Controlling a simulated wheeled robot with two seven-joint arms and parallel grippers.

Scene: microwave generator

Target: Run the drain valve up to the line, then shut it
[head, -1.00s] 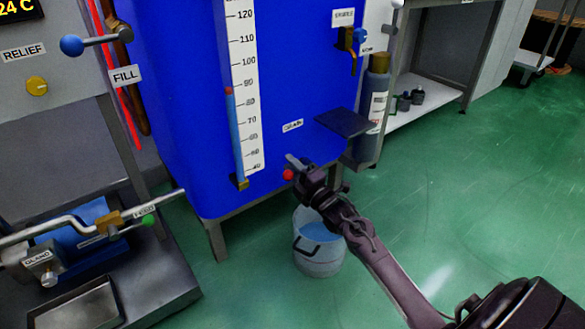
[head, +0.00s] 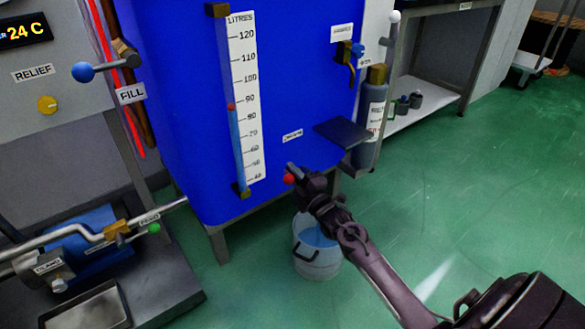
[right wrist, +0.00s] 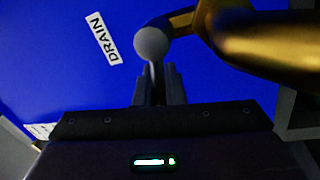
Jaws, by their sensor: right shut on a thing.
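The blue tank (head: 180,100) carries a white litre scale (head: 243,100) with a gauge tube (head: 236,140) beside it. A red mark (head: 231,106) in the tube sits between 80 and 90, with blue below it. The DRAIN label (head: 292,135) is low on the tank, and also in the right wrist view (right wrist: 104,38). My right gripper (head: 300,179) is at the drain valve, beside a red ball (head: 289,178). In the right wrist view its fingers (right wrist: 158,85) are shut on the drain valve handle (right wrist: 152,43), behind a round grey knob. The brass valve body (right wrist: 265,38) is at right. My left gripper is out of view.
A bucket (head: 316,260) holding blue liquid stands on the floor below the valve. A dark shelf plate (head: 343,132) juts from the tank to the right. The FILL lever (head: 105,66) and a bench with pipework (head: 110,235) are at left. Green floor at right is clear.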

